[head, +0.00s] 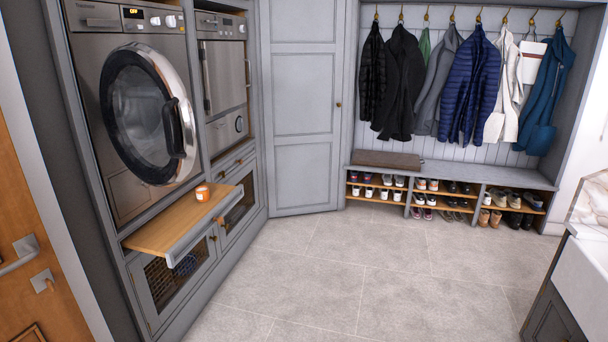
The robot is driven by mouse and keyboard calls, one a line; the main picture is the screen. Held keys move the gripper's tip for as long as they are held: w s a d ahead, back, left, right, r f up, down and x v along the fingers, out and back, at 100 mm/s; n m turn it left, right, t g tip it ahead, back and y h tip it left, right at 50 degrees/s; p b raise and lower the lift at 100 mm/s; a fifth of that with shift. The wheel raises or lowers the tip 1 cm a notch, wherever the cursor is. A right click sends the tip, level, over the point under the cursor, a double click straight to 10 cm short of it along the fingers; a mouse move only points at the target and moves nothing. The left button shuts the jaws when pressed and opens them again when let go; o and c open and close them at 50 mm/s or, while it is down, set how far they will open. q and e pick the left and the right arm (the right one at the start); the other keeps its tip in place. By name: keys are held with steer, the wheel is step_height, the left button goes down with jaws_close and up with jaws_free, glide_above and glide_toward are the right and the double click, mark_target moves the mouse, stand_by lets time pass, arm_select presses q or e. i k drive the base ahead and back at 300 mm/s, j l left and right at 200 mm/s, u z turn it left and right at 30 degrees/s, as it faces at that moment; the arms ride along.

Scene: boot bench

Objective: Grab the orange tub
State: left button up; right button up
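A small orange tub (202,193) with a pale band or label stands upright on a wooden pull-out shelf (165,237). It sits near the shelf's far end, below the round door of the washing machine. Nothing covers it. Neither of my grippers shows in the head view, and nothing is touching the tub.
The washing machine's round door (148,115) hangs partly open above the shelf. The shelf juts out from the grey cabinets over a basket compartment (172,272). The tiled floor (330,275) is clear. A boot bench (480,174) with shoes and hanging coats stands at the back; a white sink (588,275) is at right.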

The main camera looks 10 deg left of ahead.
mark_target(203, 193)
steer(key=i+l+u, duration=0.1)
steer(key=i+u, duration=0.25)
steer(key=i, duration=0.2)
steer(key=i+l+u, duration=0.35)
steer(key=i, duration=0.2)
steer(key=i+l+u, duration=0.4)
steer(key=i+j, duration=0.1)
steer(key=i, duration=0.05)
